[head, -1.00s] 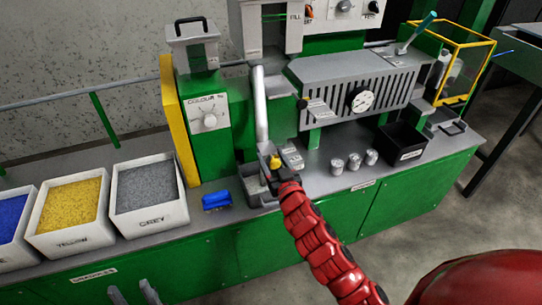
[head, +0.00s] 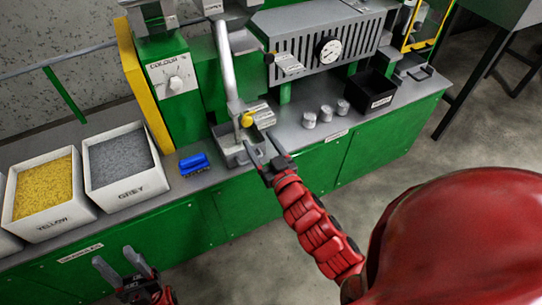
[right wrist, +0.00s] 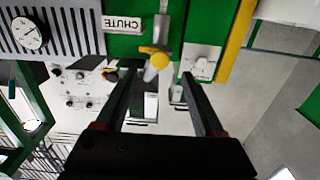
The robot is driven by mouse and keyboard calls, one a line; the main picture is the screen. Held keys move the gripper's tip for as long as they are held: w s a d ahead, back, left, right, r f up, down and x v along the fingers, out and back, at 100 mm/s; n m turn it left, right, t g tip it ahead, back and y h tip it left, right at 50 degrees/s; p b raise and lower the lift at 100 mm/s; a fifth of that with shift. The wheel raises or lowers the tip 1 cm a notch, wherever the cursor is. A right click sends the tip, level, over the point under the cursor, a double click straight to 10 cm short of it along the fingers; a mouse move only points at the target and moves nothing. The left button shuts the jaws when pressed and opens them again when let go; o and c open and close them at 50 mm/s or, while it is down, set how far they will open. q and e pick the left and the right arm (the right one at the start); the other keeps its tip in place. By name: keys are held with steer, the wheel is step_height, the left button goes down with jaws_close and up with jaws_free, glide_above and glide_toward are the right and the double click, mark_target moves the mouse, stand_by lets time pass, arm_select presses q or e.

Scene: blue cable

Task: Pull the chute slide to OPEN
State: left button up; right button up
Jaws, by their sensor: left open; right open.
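The chute is a pale grey pipe (head: 227,65) that comes down the front of the green machine. At its lower end is a yellow knob (head: 247,119), which I take to be the slide's handle. My right gripper (head: 262,146) is open and empty, just in front of and below the knob. In the right wrist view the knob (right wrist: 160,61) lies beyond the fingertips, between their lines, with a CHUTE plate (right wrist: 122,23) beside it. My left gripper (head: 122,262) is open and empty at the bottom left, away from the chute. I cannot read the slide's position.
A grey tray (head: 228,152) sits under the chute. A blue object (head: 194,164) lies left of it. Bins of yellow (head: 48,232) and grey (head: 125,200) granules stand further left. Metal cups (head: 309,119) and a black box (head: 370,96) stand to the right.

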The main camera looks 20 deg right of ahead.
steer(key=s+p, duration=0.3)
steer(key=s, duration=0.3)
steer(key=shift+d+r, duration=0.1)
stand_by(0.4)
